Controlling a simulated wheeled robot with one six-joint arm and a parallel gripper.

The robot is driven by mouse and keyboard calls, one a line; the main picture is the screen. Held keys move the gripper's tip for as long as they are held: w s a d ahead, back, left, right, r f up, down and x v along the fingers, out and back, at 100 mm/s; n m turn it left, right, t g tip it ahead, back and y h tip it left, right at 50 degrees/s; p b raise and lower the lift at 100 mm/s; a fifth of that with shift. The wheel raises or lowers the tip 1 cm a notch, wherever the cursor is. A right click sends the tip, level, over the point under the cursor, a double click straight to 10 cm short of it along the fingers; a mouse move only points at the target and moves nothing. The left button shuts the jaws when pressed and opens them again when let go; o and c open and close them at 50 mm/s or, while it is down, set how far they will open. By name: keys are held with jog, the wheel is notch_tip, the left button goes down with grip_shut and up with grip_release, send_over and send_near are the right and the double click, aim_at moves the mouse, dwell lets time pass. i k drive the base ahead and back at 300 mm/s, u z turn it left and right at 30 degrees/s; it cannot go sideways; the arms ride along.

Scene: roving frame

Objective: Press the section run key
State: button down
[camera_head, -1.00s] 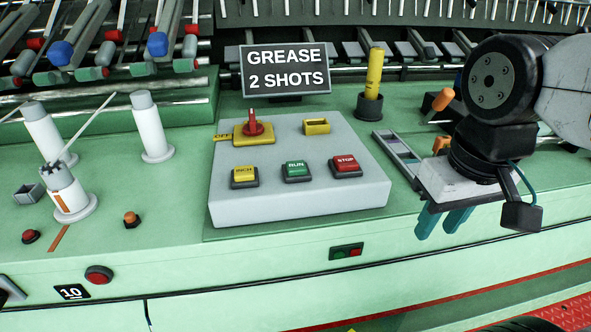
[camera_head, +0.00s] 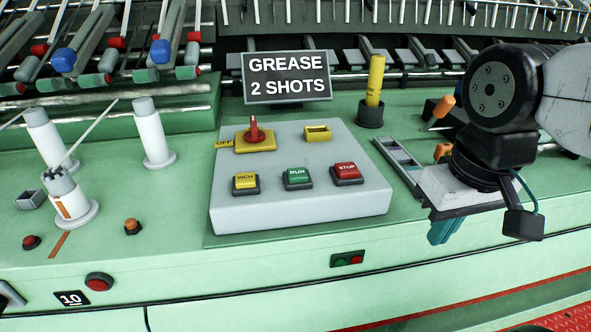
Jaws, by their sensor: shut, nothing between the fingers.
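A green key marked RUN (camera_head: 297,177) sits in the front row of a grey control box (camera_head: 300,213). A yellow INCH key (camera_head: 245,182) is to its left and a red STOP key (camera_head: 346,172) to its right. A red selector knob (camera_head: 255,132) stands on a yellow plate behind them, beside a tag reading OFF. My gripper (camera_head: 443,232) is right of the box, fingers pointing down and together, shut and empty. It is apart from the keys.
A sign reading GREASE 2 SHOTS (camera_head: 287,78) stands behind the box. A yellow cylinder (camera_head: 375,82) stands in a dark cup, with a grey tray (camera_head: 398,160) nearby. White bobbins (camera_head: 152,135) stand at left. A yellow bracket (camera_head: 317,133) sits on the box.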

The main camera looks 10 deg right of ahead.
aim_at(296, 175)
jog(key=z, duration=0.6)
jog(key=k, duration=1.4)
jog(key=u, duration=1.15)
jog(key=i, duration=0.5)
jog(key=z, duration=0.05)
